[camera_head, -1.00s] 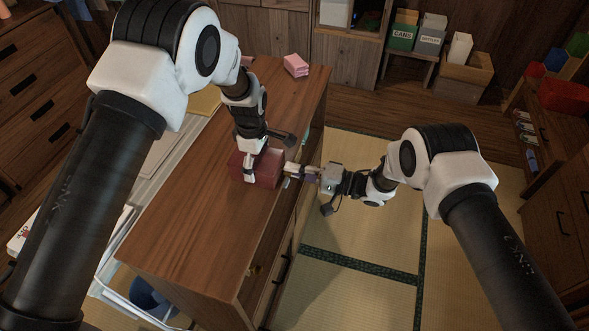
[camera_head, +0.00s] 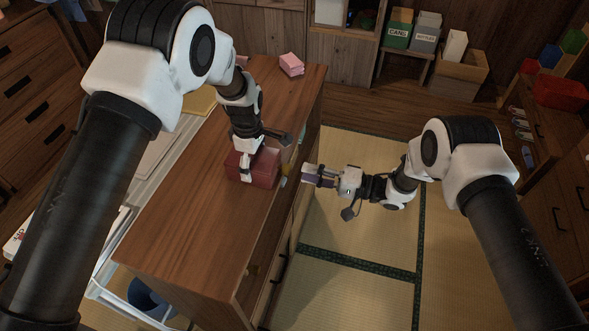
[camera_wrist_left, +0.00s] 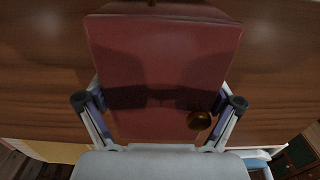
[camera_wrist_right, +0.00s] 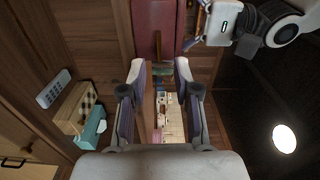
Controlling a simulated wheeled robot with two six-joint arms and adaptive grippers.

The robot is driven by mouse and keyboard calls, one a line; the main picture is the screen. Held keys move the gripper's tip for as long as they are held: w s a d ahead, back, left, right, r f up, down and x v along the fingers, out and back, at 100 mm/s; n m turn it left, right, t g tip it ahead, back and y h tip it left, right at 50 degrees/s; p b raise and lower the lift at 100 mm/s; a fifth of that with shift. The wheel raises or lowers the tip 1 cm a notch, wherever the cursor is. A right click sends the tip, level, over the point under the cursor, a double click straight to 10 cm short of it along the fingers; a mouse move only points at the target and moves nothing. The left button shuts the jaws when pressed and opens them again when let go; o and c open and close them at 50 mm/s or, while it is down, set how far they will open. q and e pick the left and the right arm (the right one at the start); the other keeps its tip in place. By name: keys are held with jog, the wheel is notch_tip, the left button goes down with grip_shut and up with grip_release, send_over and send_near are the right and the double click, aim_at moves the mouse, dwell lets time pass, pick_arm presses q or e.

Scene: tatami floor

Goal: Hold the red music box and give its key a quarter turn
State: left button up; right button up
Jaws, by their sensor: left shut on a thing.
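The red music box (camera_head: 262,171) sits on the brown wooden cabinet top (camera_head: 205,215), near its right edge. My left gripper (camera_head: 246,166) is shut on the box from above. In the left wrist view its fingers lie along two opposite sides of the red box (camera_wrist_left: 165,60), and a round brass knob (camera_wrist_left: 199,120) shows over the box. My right gripper (camera_head: 309,176) is open and empty, apart from the box, just beyond the cabinet's right edge. In the right wrist view the red box (camera_wrist_right: 153,22) is ahead of the parted fingers.
A pink stack (camera_head: 291,64) lies at the far end of the cabinet top. The tatami floor (camera_head: 345,235) right of the cabinet is clear. Labelled bins (camera_head: 398,30) and a cardboard box (camera_head: 460,77) stand at the back right.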

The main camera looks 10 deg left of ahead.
jog(key=s+d, duration=0.1)
jog(key=d, duration=0.5)
jog(key=shift+s+d, duration=0.15)
pick_arm(q)
jog(key=o, duration=1.3)
jog(key=shift+f, duration=0.1)
